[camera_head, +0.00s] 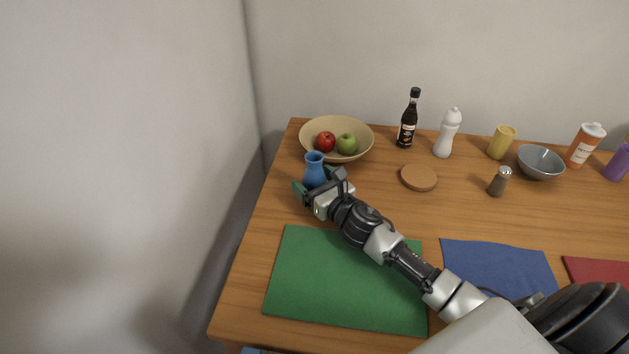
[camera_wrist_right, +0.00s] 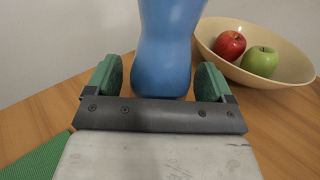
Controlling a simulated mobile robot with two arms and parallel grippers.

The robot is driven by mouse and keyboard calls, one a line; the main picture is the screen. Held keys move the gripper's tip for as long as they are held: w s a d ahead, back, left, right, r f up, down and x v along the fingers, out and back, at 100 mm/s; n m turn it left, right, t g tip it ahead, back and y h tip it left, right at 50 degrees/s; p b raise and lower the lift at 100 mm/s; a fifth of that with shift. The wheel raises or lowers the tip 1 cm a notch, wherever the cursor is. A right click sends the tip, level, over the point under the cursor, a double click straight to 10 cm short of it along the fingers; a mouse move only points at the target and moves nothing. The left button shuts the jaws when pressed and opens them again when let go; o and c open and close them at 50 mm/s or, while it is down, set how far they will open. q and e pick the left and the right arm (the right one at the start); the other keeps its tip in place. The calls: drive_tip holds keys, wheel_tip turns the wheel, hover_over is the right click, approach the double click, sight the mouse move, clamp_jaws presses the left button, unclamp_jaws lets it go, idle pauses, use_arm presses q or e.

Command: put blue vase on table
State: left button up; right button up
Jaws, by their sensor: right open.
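The blue vase (camera_head: 314,170) stands upright on the wooden table (camera_head: 390,215), near its left end and just in front of the fruit bowl. My right gripper (camera_head: 318,182) is at the vase, with its fingers on either side of it. In the right wrist view the vase (camera_wrist_right: 166,50) stands between the two green fingertips (camera_wrist_right: 158,80), with its top cut off by the frame. The gripper is open, and a gap shows beside each finger. My left gripper is not in view.
A beige bowl (camera_head: 364,130) with a red apple (camera_head: 325,141) and a green apple (camera_head: 346,144) sits close behind the vase. A dark bottle (camera_head: 407,125) and a round wooden coaster (camera_head: 419,178) are to the right. A green mat (camera_head: 340,285) lies in front.

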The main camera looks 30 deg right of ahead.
drive_tip(key=shift+r, duration=0.1)
drive_tip(key=s, duration=0.4)
drive_tip(key=s+d, duration=0.1)
drive_tip(key=s, duration=0.7)
drive_tip(key=shift+d+b, duration=0.3)
drive_tip(key=shift+d, duration=0.05)
